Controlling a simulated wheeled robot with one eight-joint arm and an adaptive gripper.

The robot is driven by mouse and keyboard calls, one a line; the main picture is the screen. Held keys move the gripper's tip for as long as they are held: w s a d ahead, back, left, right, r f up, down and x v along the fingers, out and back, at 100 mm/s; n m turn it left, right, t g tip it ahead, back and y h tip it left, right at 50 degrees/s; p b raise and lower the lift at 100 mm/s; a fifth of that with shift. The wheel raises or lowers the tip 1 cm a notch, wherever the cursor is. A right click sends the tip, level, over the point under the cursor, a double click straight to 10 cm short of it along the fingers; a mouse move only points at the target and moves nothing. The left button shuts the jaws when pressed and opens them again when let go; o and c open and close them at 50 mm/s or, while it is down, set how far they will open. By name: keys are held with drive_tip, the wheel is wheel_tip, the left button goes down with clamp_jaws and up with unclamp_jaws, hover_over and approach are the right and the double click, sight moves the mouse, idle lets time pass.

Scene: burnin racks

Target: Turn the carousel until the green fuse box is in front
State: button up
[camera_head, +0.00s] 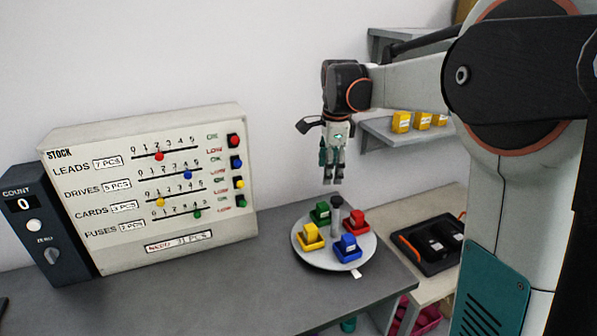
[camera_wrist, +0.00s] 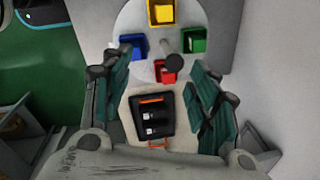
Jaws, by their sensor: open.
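The round grey carousel (camera_head: 330,260) stands on the grey bench with a dark upright knob (camera_head: 336,204) near its middle. The green fuse box (camera_head: 321,212) is at its back left. The red box (camera_head: 356,219) is at the back right, the blue box (camera_head: 348,246) at the front right and the yellow box (camera_head: 311,236) at the front left. My gripper (camera_head: 333,182) is open and empty above the carousel, pointing down, apart from the knob. In the wrist view the green box (camera_wrist: 193,40) and knob (camera_wrist: 177,40) show beyond my fingers (camera_wrist: 160,78).
A white stock panel (camera_head: 150,190) and dark counter unit (camera_head: 40,225) stand left of the carousel. A black tray (camera_head: 430,245) lies on a lower surface at right. Shelves (camera_head: 400,135) with yellow boxes hang behind. A white tab (camera_head: 356,273) marks the carousel's front edge.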

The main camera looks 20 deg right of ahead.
sight(337, 199)
drive_tip(key=w+d+m+g+p, duration=0.2)
drive_tip(key=w+d+m+p, duration=0.1)
drive_tip(key=w+d+m, duration=0.25)
drive_tip(key=f+b, duration=0.1)
drive_tip(key=f, duration=0.6)
drive_tip(key=f+b, duration=0.1)
drive_tip(key=f, duration=0.6)
drive_tip(key=shift+s+d+f, duration=0.15)
drive_tip(key=shift+s, duration=0.05)
clamp_jaws()
